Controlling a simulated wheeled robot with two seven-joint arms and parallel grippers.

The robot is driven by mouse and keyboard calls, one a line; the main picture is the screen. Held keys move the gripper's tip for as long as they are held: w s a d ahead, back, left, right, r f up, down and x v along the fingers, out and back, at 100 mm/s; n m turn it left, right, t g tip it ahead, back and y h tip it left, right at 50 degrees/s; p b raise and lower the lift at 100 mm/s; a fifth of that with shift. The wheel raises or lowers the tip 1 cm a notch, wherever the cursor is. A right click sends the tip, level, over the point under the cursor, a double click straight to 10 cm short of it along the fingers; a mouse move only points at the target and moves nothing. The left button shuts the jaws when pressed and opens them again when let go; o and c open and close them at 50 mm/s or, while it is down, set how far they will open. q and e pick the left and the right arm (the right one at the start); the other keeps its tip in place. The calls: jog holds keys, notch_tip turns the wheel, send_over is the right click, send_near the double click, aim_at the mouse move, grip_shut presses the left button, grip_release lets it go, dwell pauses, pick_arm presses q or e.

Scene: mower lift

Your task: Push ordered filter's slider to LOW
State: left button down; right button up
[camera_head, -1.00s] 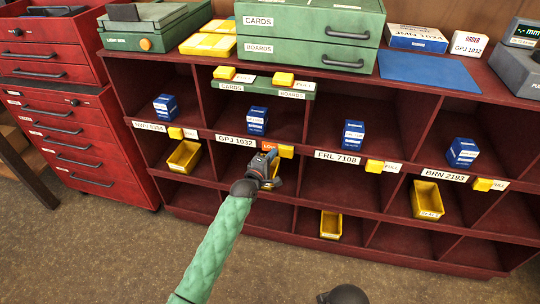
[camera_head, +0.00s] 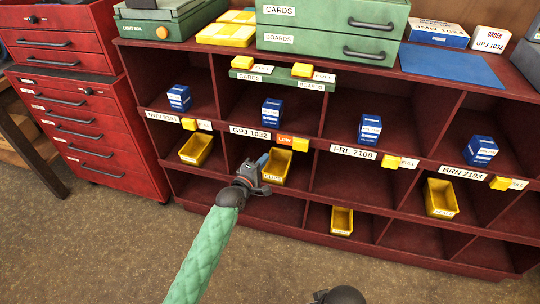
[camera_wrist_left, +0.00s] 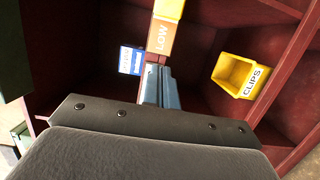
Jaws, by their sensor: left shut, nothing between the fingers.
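The order card (camera_head: 489,40) on top of the shelf reads GPJ 1032. The matching shelf label (camera_head: 250,132) is on the rail below a blue filter box (camera_head: 272,112). Beside that label, the yellow slider (camera_head: 300,144) sits to the right and an orange LOW tag (camera_head: 285,140) is uncovered. The LOW tag also shows in the left wrist view (camera_wrist_left: 160,37), next to the slider (camera_wrist_left: 168,8). My left gripper (camera_head: 263,160) is shut and empty, below and left of the slider, apparently apart from it.
A yellow clips bin (camera_head: 275,168) stands in the compartment right behind my left gripper. Other sliders, such as the one by FRL 7108 (camera_head: 391,161), show white FULL tags. A red drawer cabinet (camera_head: 85,130) stands left; the floor in front is open.

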pick_arm(q)
jog(key=shift+v, duration=0.85)
pick_arm(e)
jog(key=shift+a+f, duration=0.1)
jog(key=shift+a, duration=0.1)
pick_arm(q)
jog(key=shift+s+d, duration=0.1)
pick_arm(e)
jog(key=shift+a, duration=0.15)
